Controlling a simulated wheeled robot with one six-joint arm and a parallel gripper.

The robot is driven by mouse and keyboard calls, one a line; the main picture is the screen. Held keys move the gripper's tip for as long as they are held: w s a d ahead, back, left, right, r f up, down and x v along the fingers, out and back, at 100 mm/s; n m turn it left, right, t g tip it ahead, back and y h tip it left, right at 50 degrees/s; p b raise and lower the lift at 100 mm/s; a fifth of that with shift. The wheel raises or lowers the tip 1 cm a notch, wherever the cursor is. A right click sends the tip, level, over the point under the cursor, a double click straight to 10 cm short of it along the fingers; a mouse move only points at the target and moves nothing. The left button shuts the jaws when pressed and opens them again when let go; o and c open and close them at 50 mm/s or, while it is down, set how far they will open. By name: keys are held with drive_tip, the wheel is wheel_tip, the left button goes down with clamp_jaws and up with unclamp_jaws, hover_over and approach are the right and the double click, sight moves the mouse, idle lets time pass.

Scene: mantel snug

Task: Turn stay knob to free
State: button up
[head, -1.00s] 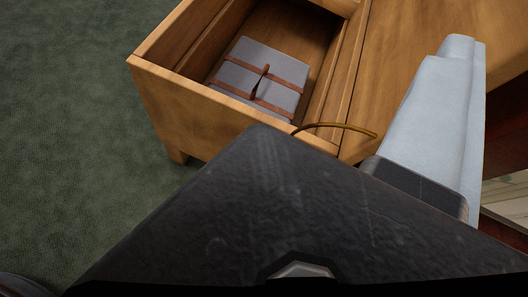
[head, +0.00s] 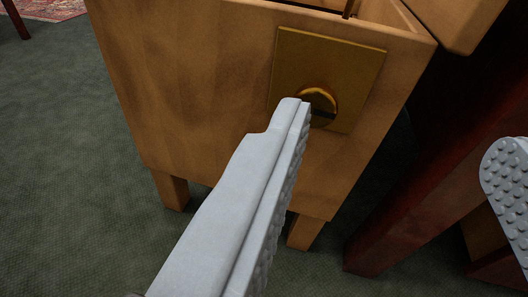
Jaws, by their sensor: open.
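The stay knob (head: 325,97) is a round brass knob with a dark slot or mark across it. It sits on a square brass plate (head: 345,65) on the end face of a wooden box (head: 190,90). My gripper (head: 400,140) is open and empty, with its two pale studded fingers wide apart. The left fingertip is in front of the knob's lower left side and hides part of it; I cannot tell whether it touches. The right finger is far to the right, at the picture's edge. No marking for the knob's setting is readable.
The box stands on short wooden legs (head: 171,190) on dark green carpet (head: 75,170). A dark red wooden post (head: 420,200) stands close on the right, between the fingers in the picture. A wooden panel (head: 462,20) is at upper right. Open carpet lies left.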

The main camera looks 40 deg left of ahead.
drive_tip(key=m+y, duration=0.1)
approach(316, 101)
drive_tip(key=x, duration=0.3)
drive_tip(key=f+x, duration=0.1)
drive_tip(key=x, duration=0.6)
drive_tip(key=shift+w+a+f, duration=0.15)
drive_tip(key=shift+w, duration=0.2)
drive_tip(key=c, duration=0.9)
